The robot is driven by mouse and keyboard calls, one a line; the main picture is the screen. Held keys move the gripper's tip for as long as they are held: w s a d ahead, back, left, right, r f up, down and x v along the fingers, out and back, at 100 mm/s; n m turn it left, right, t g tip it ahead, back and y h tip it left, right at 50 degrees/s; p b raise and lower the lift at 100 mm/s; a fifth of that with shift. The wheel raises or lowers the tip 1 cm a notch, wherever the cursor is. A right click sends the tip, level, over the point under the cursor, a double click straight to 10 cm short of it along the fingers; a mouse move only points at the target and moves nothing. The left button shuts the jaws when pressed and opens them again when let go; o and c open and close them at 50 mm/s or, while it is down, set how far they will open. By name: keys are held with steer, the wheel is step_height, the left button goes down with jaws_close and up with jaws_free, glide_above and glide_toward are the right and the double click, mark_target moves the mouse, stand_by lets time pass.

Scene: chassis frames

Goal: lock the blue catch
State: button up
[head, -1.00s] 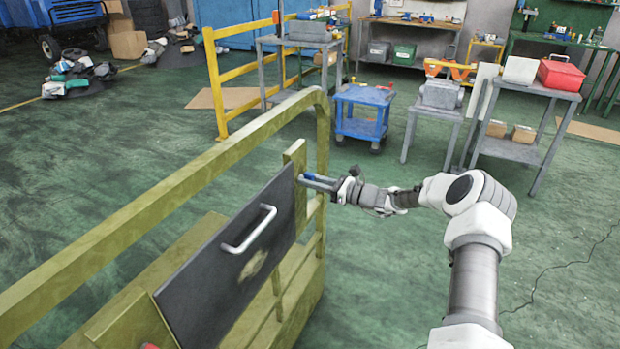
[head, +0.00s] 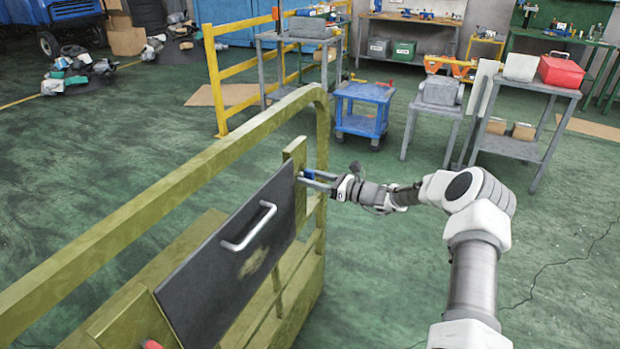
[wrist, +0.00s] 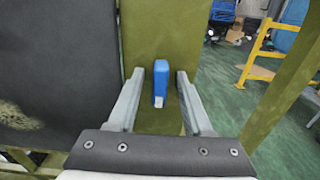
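The blue catch (wrist: 160,80) is on the olive post (wrist: 165,30) beside the dark panel (wrist: 62,65). In the wrist view it looks upright, with a pale lower end. My gripper (wrist: 160,71) is open, with one finger on each side of the catch and a visible gap on both sides. In the head view the catch (head: 308,173) is a small blue spot at the fingertips of my gripper (head: 304,180), partly hidden by them. The dark panel (head: 205,283) has a pale handle (head: 249,228) and stands against the olive frame.
The olive rail (head: 150,205) runs along the left and curves down close behind my gripper. A red part (head: 152,345) shows at the panel's lower left. A blue cart (head: 362,112) and grey tables (head: 530,148) stand farther back.

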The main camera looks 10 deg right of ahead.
steer(key=shift+d, duration=0.1)
steer(key=v, duration=1.7)
steer(key=shift+p, duration=0.45)
steer(key=shift+s, duration=0.1)
